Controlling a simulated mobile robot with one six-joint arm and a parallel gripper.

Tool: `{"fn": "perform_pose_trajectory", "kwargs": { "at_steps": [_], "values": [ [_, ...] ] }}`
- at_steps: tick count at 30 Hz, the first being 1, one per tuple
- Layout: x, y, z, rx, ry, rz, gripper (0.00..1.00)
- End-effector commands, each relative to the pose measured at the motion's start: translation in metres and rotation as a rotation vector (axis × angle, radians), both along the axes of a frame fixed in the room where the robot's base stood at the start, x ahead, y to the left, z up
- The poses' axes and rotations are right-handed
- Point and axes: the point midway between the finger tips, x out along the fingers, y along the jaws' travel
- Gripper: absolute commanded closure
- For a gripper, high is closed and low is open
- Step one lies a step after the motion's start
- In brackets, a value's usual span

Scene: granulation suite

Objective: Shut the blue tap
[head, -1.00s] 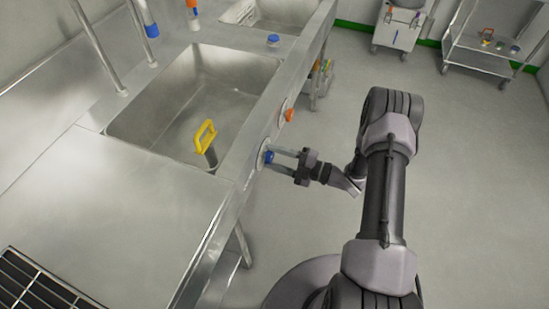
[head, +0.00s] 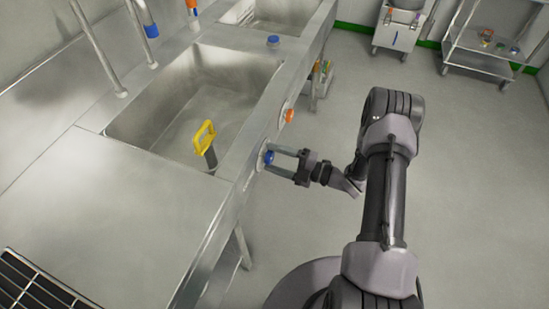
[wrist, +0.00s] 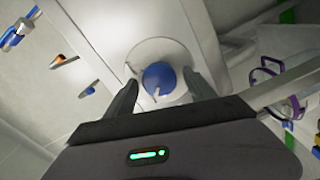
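The blue tap (head: 268,157) is a round knob on a pale disc on the sink unit's front panel. In the wrist view the blue tap (wrist: 158,78) faces me, with a pale pointer mark on it. My gripper (head: 283,161) reaches it from the right, one finger on each side. In the wrist view my gripper (wrist: 160,92) is open, with narrow gaps between the fingers and the knob. A blue-banded spout (head: 151,30) stands behind the sink basin (head: 150,115); I cannot tell if water runs from it.
An orange knob (head: 287,115) sits farther along the same panel. A yellow-handled tool (head: 205,140) stands in the basin. Another blue knob (head: 273,40) is on the ledge between the basins. A cart (head: 480,50) stands far right.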

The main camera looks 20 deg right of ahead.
Motion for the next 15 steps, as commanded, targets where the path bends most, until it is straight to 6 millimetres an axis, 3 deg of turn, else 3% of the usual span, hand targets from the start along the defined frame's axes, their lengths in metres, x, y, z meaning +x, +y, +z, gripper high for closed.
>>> {"fn": "perform_pose_trajectory", "kwargs": {
  "at_steps": [15],
  "values": [
    [-0.0037,-0.0062,0.0013,0.0,0.0,-0.001,0.33]
  ]
}}
